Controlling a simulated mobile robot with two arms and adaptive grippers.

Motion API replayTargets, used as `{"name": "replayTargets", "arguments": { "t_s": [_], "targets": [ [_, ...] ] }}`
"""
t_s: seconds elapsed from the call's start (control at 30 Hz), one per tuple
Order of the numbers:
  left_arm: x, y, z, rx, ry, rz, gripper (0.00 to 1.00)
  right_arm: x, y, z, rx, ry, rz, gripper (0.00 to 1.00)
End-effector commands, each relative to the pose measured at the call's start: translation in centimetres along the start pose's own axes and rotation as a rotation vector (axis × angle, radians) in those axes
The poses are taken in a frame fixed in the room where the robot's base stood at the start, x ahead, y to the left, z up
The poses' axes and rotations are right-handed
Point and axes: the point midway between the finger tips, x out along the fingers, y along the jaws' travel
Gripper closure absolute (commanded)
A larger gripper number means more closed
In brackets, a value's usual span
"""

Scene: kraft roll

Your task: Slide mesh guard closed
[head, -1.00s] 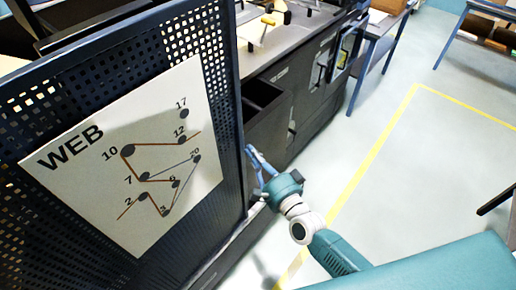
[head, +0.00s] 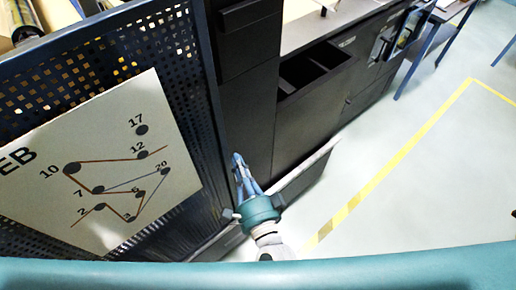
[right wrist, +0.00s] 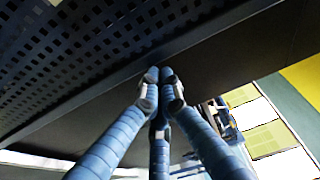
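The mesh guard (head: 203,100) is a dark blue perforated panel on the left of the head view. It carries a white sheet (head: 110,190) with a web-path diagram. Its mesh also fills the upper left of the right wrist view (right wrist: 95,50). My right gripper (head: 238,160) is at the guard's right upright edge, low down. In the right wrist view its blue fingers (right wrist: 159,76) have their tips together just by the guard's edge strip. I see nothing held between them; whether they touch the guard is unclear. My left gripper is out of view.
A dark machine cabinet with an open-topped bin (head: 312,72) stands right of the guard. A low dark panel with a pale top edge (head: 305,170) lies close to my right gripper. The pale floor with a yellow line (head: 400,150) is clear further right.

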Motion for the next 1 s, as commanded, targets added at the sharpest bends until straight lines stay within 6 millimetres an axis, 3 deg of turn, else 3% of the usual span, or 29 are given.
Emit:
{"name": "replayTargets", "arguments": {
  "t_s": [0.1, 0.3, 1.0],
  "targets": [
    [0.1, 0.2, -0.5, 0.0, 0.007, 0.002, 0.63, -0.8, 0.1, 2.4, 0.004, -0.003, 0.003, 1.0],
    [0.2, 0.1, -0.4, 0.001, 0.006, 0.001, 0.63, -1.5, 0.1, 4.3, 0.0, -0.003, 0.003, 1.0],
    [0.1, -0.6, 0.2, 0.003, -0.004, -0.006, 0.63, -1.1, 0.2, 4.3, -0.002, -0.004, 0.004, 1.0]
  ]
}}
